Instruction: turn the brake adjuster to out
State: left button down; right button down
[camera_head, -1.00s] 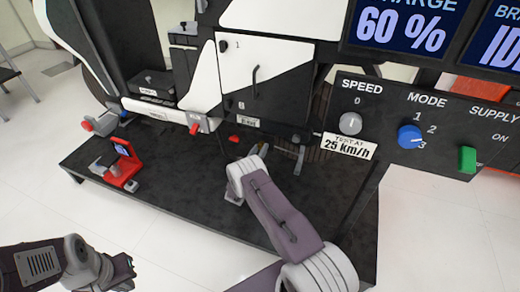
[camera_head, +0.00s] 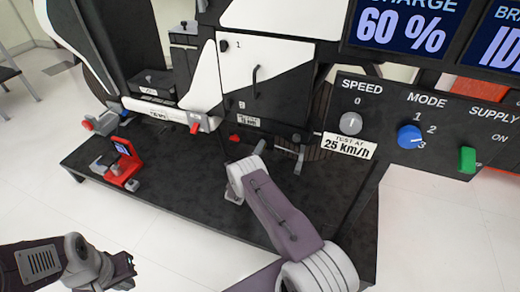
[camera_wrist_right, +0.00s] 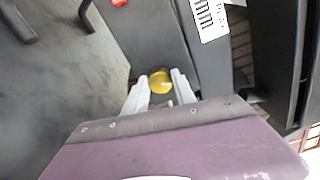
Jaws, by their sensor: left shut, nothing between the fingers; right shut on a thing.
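The brake adjuster appears to be the round yellow knob (camera_wrist_right: 160,81) low on the dark rig in the right wrist view. My right gripper (camera_wrist_right: 164,88) is shut on it, one pale finger on each side. Which way the knob is set cannot be read. In the head view my right arm covers the knob and most of the right gripper. My left gripper (camera_head: 128,268) is shut and empty at the lower left, over the white floor and apart from the rig.
A control panel (camera_head: 430,120) with speed, mode and supply controls stands at the right, below the screens. A red device (camera_head: 125,165) sits on the dark platform (camera_head: 185,185) at the left. A panel with a handle (camera_head: 256,80) rises behind my right arm.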

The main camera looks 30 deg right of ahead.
jog(key=n, duration=0.5)
jog(key=shift+f, duration=0.1)
jog(key=shift+s+n, duration=0.1)
jog(key=shift+n, duration=0.2)
dwell(0.4)
jog(key=c, duration=1)
grip_release()
jog(key=shift+c, duration=0.2)
jog(key=p+v, duration=0.5)
jog(key=v, duration=0.4)
